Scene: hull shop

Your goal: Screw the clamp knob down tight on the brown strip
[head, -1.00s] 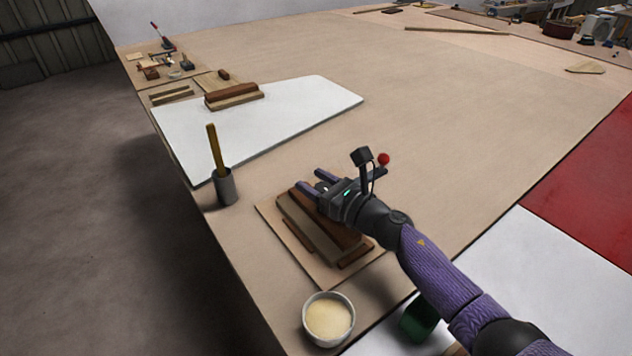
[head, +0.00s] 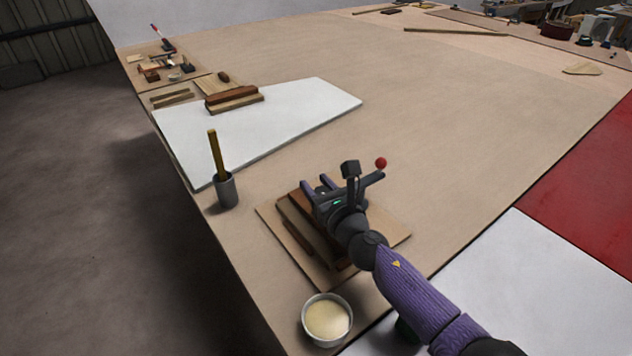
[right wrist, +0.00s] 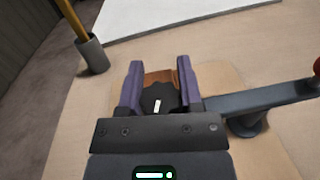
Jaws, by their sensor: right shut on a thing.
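My right gripper (head: 316,186) is over the far end of a stack of wood with a brown strip (head: 321,242) on a thin board (head: 392,222). In the right wrist view the black clamp knob (right wrist: 158,98) with a white mark sits between the two purple fingers (right wrist: 159,88), which are shut on it. Brown wood (right wrist: 158,77) shows just beyond the knob. The gripper hides the knob and much of the strip in the head view. My left gripper is not in view.
A bowl of pale contents (head: 327,319) stands near the front edge. A grey cup (head: 227,191) with a stick is at the left edge. A white panel (head: 300,110) with another wood stack (head: 234,98) lies beyond.

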